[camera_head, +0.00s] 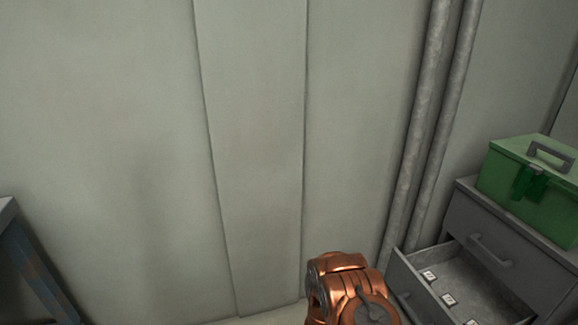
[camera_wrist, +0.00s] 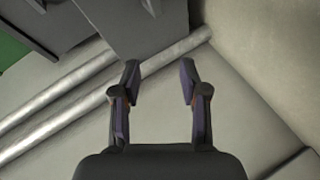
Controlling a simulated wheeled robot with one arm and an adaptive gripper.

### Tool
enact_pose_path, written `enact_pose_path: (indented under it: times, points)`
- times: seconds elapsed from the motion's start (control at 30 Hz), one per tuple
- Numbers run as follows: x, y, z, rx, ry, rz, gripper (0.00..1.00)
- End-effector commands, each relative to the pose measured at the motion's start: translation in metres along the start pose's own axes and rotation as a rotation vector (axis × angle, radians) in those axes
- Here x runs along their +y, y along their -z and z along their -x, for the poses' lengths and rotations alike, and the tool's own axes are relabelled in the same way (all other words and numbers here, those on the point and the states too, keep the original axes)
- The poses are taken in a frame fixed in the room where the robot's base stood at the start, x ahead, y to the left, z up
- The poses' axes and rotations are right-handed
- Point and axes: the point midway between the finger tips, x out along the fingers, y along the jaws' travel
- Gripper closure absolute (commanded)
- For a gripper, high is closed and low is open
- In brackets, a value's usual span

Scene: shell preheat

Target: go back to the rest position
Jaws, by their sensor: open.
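My gripper (camera_wrist: 160,82) shows in the wrist view with its two fingers spread apart. It is open and nothing is between the fingers. Behind the fingers are the pale wall and two grey pipes. In the head view a copper-coloured part of my arm is at the bottom, right of centre. The gripper itself does not show in the head view.
A grey cabinet (camera_head: 517,255) stands at the right with a drawer (camera_head: 460,275) pulled open, holding several small pale labelled pieces. A green toolbox (camera_head: 530,190) sits on top. Two vertical pipes (camera_head: 425,120) run along the wall. A dark-framed object (camera_head: 30,265) is at lower left.

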Motion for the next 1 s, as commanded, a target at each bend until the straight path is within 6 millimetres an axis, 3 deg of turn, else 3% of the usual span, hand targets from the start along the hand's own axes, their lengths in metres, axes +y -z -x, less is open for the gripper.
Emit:
enact_pose_path:
  times: [0.03, 0.2, 0.6, 1.0]
  points:
    - [0.013, 0.018, 0.007, 0.000, 0.040, -0.040, 0.56]
    - [0.032, 0.062, 0.028, -0.001, 0.178, -0.153, 0.56]
    - [0.092, 0.154, 0.102, -0.012, 0.498, -0.348, 0.56]
    - [0.179, 0.216, 0.201, -0.044, 0.784, -0.445, 0.56]
